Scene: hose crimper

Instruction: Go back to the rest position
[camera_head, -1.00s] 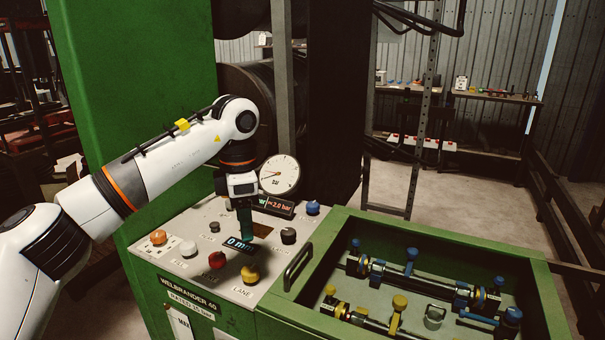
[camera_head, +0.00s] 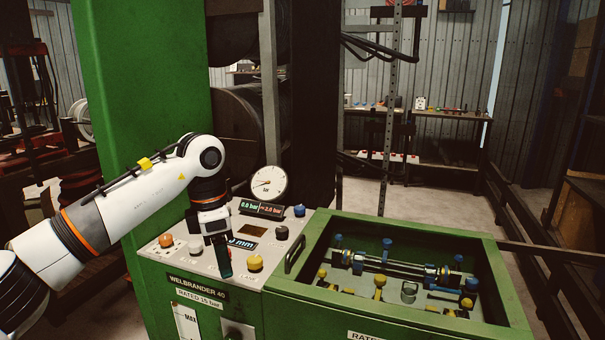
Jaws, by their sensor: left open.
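My left gripper (camera_head: 222,262) hangs down over the sloped control panel (camera_head: 160,252) of the green crimper, close to the front edge. Its dark teal fingers hide part of the panel, and the red button cannot be seen behind them. It holds nothing that I can see. The small mm display (camera_head: 243,243) is partly covered by the gripper. My right gripper is not in view.
Panel knobs stand close by: yellow (camera_head: 255,262), orange (camera_head: 166,240), black (camera_head: 282,233) and blue (camera_head: 299,210). A round gauge (camera_head: 268,183) rises behind. The green tray (camera_head: 480,237) with blue and yellow fittings is to the right. Open floor (camera_head: 440,203) lies beyond.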

